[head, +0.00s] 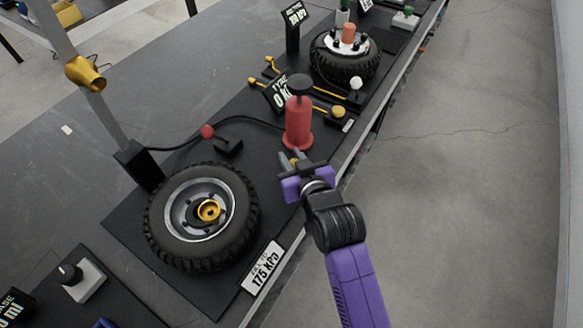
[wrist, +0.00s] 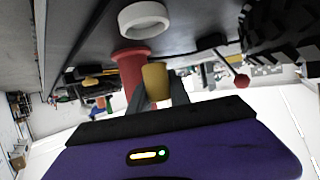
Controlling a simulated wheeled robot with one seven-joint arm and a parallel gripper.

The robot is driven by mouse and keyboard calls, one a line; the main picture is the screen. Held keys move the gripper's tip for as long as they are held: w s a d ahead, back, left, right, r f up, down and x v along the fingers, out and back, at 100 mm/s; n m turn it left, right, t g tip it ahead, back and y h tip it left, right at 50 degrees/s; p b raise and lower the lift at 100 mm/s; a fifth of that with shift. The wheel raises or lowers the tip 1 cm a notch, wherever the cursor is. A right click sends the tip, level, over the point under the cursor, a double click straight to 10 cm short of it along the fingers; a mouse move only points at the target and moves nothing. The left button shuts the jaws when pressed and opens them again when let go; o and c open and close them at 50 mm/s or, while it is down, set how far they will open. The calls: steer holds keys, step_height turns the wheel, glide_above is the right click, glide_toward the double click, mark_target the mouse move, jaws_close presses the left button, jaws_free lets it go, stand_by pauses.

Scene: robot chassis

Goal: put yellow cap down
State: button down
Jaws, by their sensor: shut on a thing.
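The yellow cap (wrist: 156,80) is between the fingers of my gripper (wrist: 158,92) in the wrist view, which shows the place upside down. My gripper is shut on it. In the head view my gripper (head: 293,162) is at the base of the red pump, on its near side, and the cap is mostly hidden by the fingers. A white ring (wrist: 144,18) shows at the top of the wrist view, apart from the cap. I cannot make out this ring in the head view.
The red pump (head: 298,122) stands just beyond my gripper. A wheel with a black tyre (head: 165,236) and gold hub lies to the left on a dark mat (head: 125,222). A 175 kPa sign (head: 263,272) is at the table's front edge. A second wheel (head: 345,62) is farther back.

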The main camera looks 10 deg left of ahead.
steer(key=shift+f, duration=2.3)
steer(key=shift+f, duration=0.1)
